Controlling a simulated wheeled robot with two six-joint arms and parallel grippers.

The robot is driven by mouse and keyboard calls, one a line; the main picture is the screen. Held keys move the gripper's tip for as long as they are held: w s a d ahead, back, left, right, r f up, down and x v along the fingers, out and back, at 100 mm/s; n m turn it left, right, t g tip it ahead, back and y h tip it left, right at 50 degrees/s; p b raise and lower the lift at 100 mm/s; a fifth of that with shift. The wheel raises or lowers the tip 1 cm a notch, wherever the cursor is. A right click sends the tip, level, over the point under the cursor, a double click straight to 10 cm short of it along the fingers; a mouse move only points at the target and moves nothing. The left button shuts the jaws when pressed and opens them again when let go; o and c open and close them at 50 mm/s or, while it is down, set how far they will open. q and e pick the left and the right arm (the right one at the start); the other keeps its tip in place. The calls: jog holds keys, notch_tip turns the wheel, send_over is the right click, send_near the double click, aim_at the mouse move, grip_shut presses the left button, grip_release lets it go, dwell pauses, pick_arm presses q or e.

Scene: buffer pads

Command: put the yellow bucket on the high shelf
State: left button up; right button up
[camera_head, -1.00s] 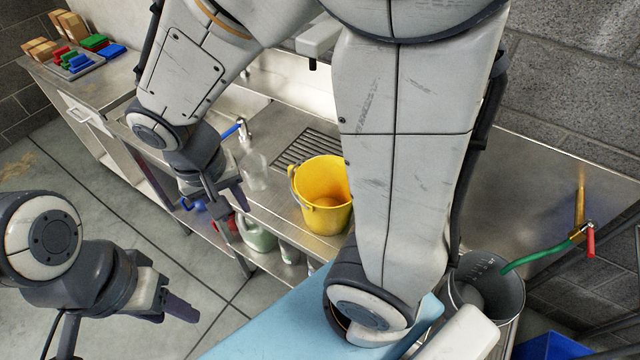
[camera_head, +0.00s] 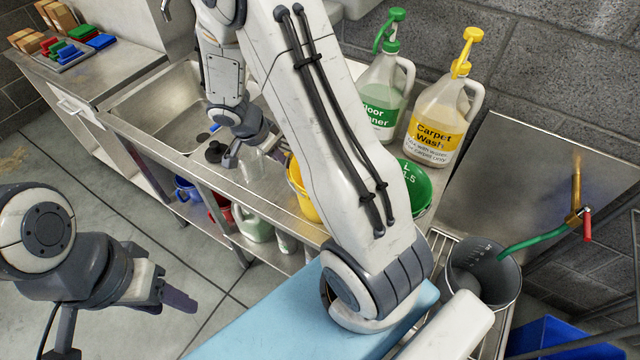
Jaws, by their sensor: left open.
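The yellow bucket (camera_head: 304,203) stands on the steel counter, largely hidden behind my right arm; a strip of its left side shows. My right gripper (camera_head: 256,156) is above the counter just left of the bucket, with its fingers apart and nothing seen between them. Whether it touches the bucket rim I cannot tell. My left gripper (camera_head: 178,297) is open and empty at the lower left, over the floor and away from the counter. I cannot make out a high shelf in this view.
A floor cleaner jug (camera_head: 381,100), a carpet wash jug (camera_head: 436,125) and a green bucket (camera_head: 414,186) stand behind and right of my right arm. A grey bucket (camera_head: 484,275) with a green hose is at right. A sink (camera_head: 160,105) lies left. Containers sit under the counter.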

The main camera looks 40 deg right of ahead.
aim_at(289, 175)
jog(key=p+x, duration=0.1)
jog(key=x, duration=0.4)
jog(key=shift+s, duration=0.2)
grip_shut()
dwell(1.1)
